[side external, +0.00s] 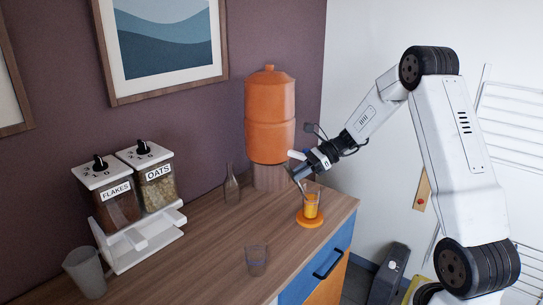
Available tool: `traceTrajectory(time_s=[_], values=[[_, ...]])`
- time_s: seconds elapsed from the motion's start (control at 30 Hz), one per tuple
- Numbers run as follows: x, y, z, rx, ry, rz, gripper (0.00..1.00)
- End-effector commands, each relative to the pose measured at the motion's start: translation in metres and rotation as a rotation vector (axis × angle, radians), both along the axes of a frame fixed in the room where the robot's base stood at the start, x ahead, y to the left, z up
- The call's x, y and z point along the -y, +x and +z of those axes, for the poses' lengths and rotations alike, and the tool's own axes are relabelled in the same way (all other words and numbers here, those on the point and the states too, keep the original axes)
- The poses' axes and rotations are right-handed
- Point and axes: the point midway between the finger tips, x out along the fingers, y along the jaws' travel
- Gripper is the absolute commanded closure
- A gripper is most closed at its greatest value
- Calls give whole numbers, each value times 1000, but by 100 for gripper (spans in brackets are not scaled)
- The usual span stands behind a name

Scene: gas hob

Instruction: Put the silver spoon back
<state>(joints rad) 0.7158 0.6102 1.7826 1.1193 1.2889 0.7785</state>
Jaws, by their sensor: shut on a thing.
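My gripper (301,172) is above the glass of orange liquid (311,207), in front of the orange dispenser. It is shut on a thin, grey, tilted piece, which looks like the handle of the silver spoon (301,186). The spoon points down towards the glass. Its lower end is too small to make out, so I cannot tell whether it is inside the glass or touching it. The glass stands upright on a round orange coaster (310,222) near the counter's right end.
The orange dispenser (270,120) stands on a wooden base close behind my gripper. A slim bottle (231,184), an empty glass (256,260), a grey cup (85,272) and the flakes and oats dispensers (130,195) stand on the wooden counter (205,245).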

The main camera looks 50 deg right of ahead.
Motion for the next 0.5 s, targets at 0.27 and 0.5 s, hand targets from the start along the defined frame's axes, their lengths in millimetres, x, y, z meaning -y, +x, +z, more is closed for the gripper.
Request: traceTrajectory(time_s=[0.27,0.5], values=[[-30,-12,-28,-124,-241,203,100],[-44,-21,-45,-190,-463,366,100]])
